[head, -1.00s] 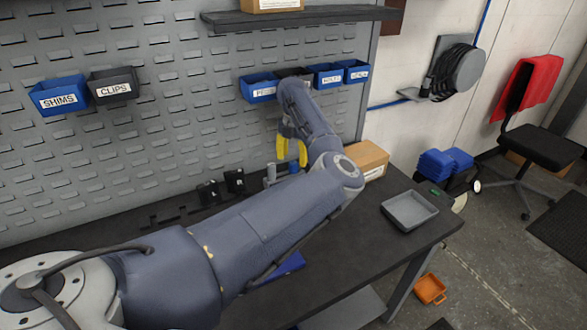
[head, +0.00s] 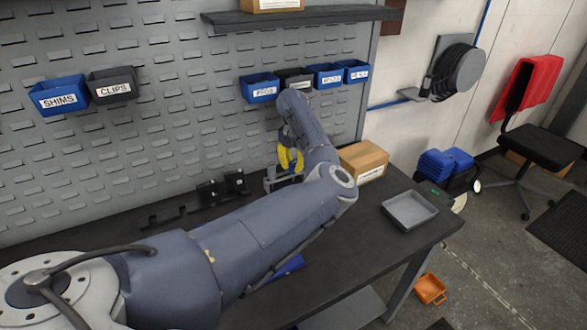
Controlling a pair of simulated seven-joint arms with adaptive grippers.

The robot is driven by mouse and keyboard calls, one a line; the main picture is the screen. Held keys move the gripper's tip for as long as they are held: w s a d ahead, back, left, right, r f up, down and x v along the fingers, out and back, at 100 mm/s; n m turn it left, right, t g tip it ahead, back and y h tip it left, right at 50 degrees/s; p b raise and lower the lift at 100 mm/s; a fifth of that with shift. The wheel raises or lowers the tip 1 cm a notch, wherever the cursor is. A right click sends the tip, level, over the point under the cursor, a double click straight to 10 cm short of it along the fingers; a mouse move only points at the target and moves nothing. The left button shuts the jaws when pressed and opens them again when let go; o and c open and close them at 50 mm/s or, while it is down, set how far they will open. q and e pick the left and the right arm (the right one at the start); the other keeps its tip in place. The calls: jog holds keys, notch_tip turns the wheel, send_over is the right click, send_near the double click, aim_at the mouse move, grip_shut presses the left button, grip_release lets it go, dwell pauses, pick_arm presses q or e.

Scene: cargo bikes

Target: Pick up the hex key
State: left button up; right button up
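My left gripper (head: 291,168) shows yellow fingers above the back of the dark workbench (head: 345,235), below the small bins. Its two fingers appear apart, with nothing visible between them. My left arm reaches across from the left and hides part of the bench. I cannot make out a hex key; it may be hidden or too small to tell. A grey metal fixture (head: 270,181) stands on the bench right beside the gripper. My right gripper is not in view.
A cardboard box (head: 364,161) and a grey tray (head: 409,210) are on the bench to the right. Black holders (head: 235,181) stand at the back. A blue item (head: 289,266) lies partly under my arm. Labelled bins (head: 259,88) hang on the pegboard (head: 190,130).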

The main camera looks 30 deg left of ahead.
pick_arm(q)
grip_shut()
jog(key=shift+r, duration=0.1)
